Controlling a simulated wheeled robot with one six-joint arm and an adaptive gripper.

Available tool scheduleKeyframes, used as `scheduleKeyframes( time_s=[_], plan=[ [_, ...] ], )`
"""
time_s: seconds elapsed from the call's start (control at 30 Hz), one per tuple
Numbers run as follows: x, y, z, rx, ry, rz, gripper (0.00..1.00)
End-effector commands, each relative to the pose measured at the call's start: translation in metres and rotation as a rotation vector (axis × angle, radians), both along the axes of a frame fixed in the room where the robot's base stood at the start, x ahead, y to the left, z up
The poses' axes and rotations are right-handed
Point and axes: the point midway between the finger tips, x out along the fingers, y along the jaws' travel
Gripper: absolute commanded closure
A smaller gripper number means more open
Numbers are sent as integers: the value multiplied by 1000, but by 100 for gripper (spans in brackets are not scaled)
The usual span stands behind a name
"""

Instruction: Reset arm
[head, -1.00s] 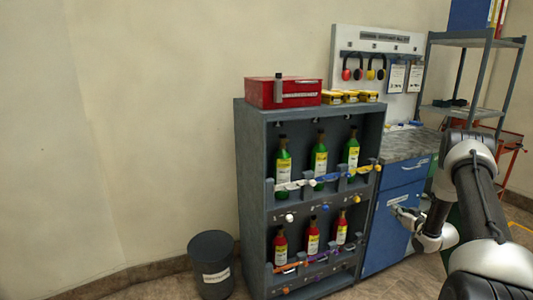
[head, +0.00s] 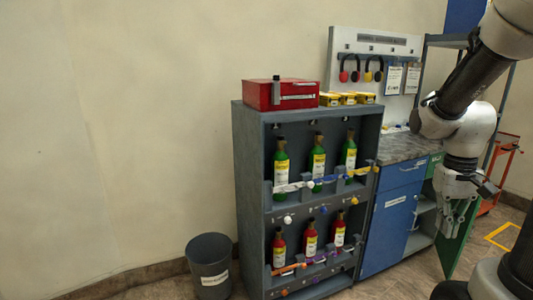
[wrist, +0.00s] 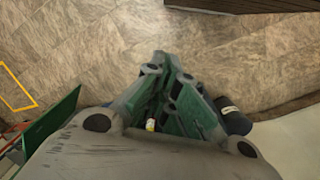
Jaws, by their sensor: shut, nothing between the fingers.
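My gripper (head: 450,226) hangs pointing down at the right of the head view, beside the open green door of the counter cabinet. It is shut with nothing in it. In the wrist view its closed fingers (wrist: 166,62) point toward the tiled floor. My arm bends up high above it and covers part of the metal shelf.
A grey rack (head: 252,190) holds green and red bottles, with a red box (head: 270,94) and yellow tins on top. A blue cabinet (head: 387,225) and an open green door (head: 462,245) stand to its right. A dark bin (head: 209,262) is on the floor.

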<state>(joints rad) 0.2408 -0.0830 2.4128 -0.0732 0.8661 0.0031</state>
Motion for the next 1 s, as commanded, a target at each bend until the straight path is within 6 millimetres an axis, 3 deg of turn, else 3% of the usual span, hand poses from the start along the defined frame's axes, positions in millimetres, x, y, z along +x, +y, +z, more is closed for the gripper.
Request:
scheduleKeyframes(
  time_s=[0.1, 0.2, 0.5, 1.0],
  plan=[
    [-36, 31, 33, 18, -55, 29, 100],
    [-55, 51, 52, 26, -142, 63, 100],
    [-69, 76, 101, 10, -408, 172, 100],
    [-68, 82, 107, 13, -435, 199, 100]
  ],
)
